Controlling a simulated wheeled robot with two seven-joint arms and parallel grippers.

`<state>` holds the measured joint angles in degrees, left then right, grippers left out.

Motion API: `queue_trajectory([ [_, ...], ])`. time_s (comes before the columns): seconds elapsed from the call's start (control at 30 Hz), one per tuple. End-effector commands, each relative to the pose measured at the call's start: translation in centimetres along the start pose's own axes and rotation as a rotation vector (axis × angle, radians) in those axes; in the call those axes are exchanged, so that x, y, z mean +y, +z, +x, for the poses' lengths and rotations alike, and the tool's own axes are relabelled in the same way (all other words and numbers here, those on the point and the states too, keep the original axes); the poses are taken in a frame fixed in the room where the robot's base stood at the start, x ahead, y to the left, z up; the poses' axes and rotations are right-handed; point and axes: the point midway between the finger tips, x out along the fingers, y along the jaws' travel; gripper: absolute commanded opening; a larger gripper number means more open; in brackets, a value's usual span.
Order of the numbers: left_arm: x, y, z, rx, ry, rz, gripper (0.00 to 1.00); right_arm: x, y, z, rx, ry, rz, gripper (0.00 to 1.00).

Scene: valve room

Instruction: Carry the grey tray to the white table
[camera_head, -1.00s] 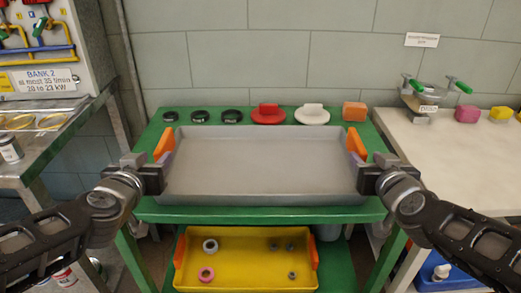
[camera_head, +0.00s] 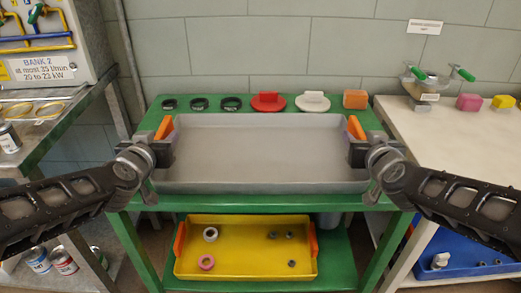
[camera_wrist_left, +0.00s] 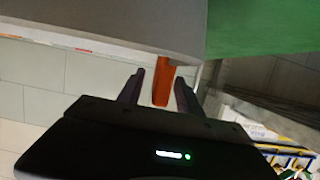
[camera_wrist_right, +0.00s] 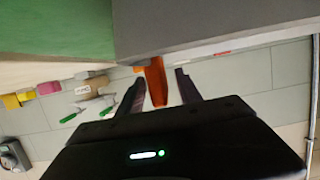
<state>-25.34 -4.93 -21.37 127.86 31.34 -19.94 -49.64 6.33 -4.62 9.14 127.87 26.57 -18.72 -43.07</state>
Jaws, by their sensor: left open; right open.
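The grey tray (camera_head: 262,150) lies empty on the green table (camera_head: 235,203), with an orange handle at each end. My left gripper (camera_head: 160,143) is at the tray's left end. In the left wrist view its open fingers (camera_wrist_left: 155,88) stand on either side of the left orange handle (camera_wrist_left: 163,85). My right gripper (camera_head: 358,143) is at the right end. In the right wrist view its open fingers (camera_wrist_right: 157,88) straddle the right orange handle (camera_wrist_right: 157,82). The white table (camera_head: 450,150) stands to the right, its near part bare.
Dark rings, a red disc (camera_head: 268,102), a white disc (camera_head: 312,101) and an orange block (camera_head: 355,98) line the green table's back. A valve (camera_head: 430,80) and coloured blocks stand at the white table's back. A yellow tray (camera_head: 245,268) is on the lower shelf. A metal bench (camera_head: 50,135) is left.

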Motion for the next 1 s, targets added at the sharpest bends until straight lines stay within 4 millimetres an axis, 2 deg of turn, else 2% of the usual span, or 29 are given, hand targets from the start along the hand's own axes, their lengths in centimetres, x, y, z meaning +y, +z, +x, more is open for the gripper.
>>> queue_trajectory([
  [0.2,0.0,0.0,2.0,0.000,0.000,0.000,0.42,0.0,0.0,2.0,0.000,0.000,0.000,0.42],
  [0.5,0.0,0.0,2.2,0.000,0.001,-0.001,0.42,0.0,0.0,2.2,0.001,0.001,0.000,0.42],
  [1.0,0.0,0.0,2.2,0.000,0.001,-0.001,0.02,0.0,0.0,2.1,0.001,0.001,0.000,0.02],
])
